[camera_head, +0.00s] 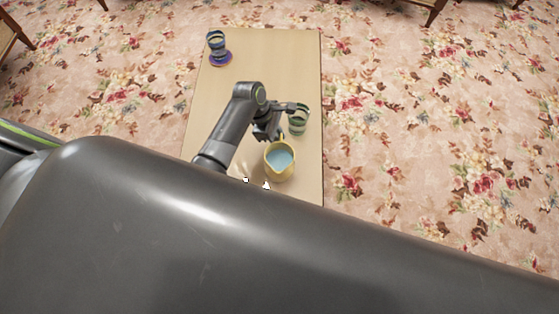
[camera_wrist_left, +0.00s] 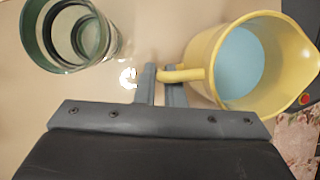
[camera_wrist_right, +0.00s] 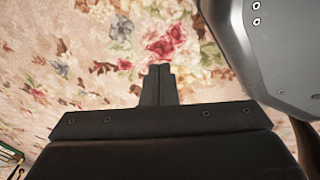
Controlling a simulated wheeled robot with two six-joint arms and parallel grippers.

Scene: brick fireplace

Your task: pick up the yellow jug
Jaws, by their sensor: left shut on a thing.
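The yellow jug (camera_head: 279,161), blue inside, is at the near end of the wooden table in the head view. It also shows at the right of the left wrist view (camera_wrist_left: 275,88), with its handle pointing left. My left gripper (camera_head: 268,136) is shut on the jug's handle (camera_wrist_left: 183,75), which sits between the two fingers. I cannot tell whether the jug's base touches the table. My right gripper (camera_wrist_right: 159,72) is shut and empty over the flowered carpet, its fingers together; it is not visible in the head view.
Striped cups (camera_head: 217,42) stand on a purple saucer (camera_head: 220,59) at the table's far left. The wooden table (camera_head: 285,60) is clear at its far right.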

